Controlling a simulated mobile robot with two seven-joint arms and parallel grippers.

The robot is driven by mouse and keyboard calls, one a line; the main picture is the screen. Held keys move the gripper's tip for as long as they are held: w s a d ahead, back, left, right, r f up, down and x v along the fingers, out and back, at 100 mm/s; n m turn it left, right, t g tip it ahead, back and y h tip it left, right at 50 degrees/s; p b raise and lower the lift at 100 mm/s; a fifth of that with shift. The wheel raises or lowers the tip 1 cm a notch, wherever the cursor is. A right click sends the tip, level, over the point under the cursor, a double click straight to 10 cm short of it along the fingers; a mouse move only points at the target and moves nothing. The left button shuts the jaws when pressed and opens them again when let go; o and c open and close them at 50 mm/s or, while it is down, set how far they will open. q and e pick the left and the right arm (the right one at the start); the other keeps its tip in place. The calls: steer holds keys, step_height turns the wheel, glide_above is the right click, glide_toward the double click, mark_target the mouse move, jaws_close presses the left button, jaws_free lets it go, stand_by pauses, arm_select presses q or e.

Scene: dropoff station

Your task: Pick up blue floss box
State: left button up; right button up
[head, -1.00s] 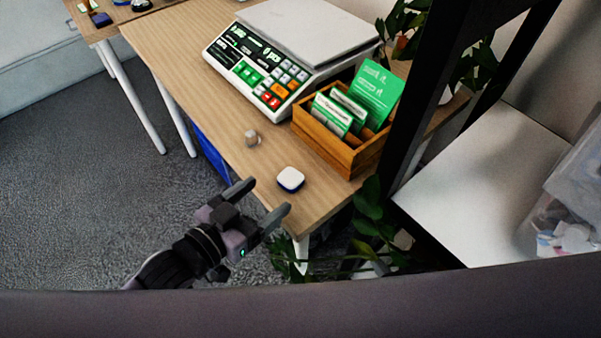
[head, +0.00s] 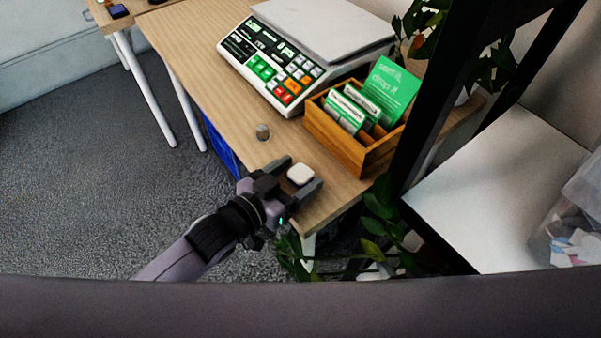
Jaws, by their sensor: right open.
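The blue floss box (head: 300,174) is a small rounded box near the table's front corner. Its white top shows, and its lower part is mostly hidden now. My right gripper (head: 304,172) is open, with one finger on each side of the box. I cannot tell whether either finger touches it. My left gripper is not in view.
On the wooden table (head: 195,50) a small grey cylinder (head: 262,132) stands just beyond the gripper. A wooden card box (head: 335,143) and a scale (head: 270,68) stand behind. A dark post (head: 440,90) and white shelf (head: 490,205) are at right.

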arm_select(q)
steer(key=c, duration=0.8)
